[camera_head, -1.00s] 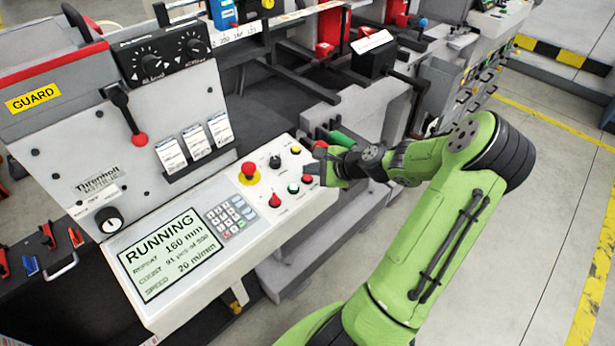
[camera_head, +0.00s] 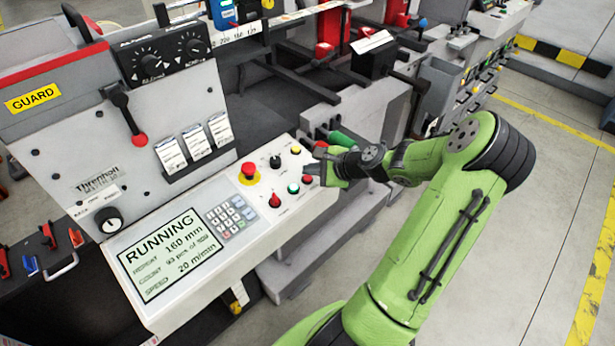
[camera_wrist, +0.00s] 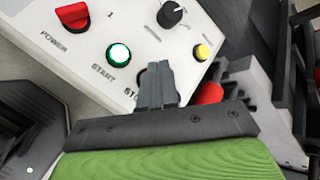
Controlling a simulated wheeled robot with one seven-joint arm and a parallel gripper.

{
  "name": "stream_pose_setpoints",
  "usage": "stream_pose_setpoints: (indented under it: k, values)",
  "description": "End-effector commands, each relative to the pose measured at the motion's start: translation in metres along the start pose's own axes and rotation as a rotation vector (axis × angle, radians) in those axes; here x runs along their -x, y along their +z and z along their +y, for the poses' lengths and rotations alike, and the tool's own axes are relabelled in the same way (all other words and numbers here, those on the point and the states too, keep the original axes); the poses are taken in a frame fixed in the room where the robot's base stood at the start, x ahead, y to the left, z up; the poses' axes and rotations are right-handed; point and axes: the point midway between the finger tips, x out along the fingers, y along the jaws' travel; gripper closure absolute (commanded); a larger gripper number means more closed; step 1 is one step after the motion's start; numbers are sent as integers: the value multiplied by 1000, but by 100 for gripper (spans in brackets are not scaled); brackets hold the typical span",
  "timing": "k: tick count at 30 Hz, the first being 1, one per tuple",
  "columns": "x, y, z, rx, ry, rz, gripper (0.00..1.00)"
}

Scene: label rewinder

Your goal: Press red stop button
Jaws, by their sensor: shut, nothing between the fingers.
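The red stop button (camera_head: 307,180) sits at the right end of the lower row on the sloped control panel (camera_head: 190,290), beside the lit green start button (camera_head: 293,188). My gripper (camera_head: 316,169) is at the panel's right edge, close by the stop button. In the wrist view my gripper (camera_wrist: 158,72) is shut and empty, its fingertips over the panel just past the start button (camera_wrist: 118,53). The display (camera_head: 170,255) reads RUNNING.
A red mushroom button on a yellow base (camera_head: 249,171), a black knob (camera_head: 275,161), a yellow button (camera_head: 295,150) and the red power switch (camera_head: 274,200) are close by. A keypad (camera_head: 230,215) lies left. Machine parts stand behind my gripper; floor is open at right.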

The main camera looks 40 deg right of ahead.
Motion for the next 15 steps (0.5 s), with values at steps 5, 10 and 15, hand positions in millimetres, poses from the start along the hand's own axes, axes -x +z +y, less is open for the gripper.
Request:
stream_pose_setpoints:
  k: [5,10,15]
  values:
    - [0,0,0,0,0,0,100]
    - [-1,0,1,0,0,0,100]
    - [-5,-4,4,0,0,-1,100]
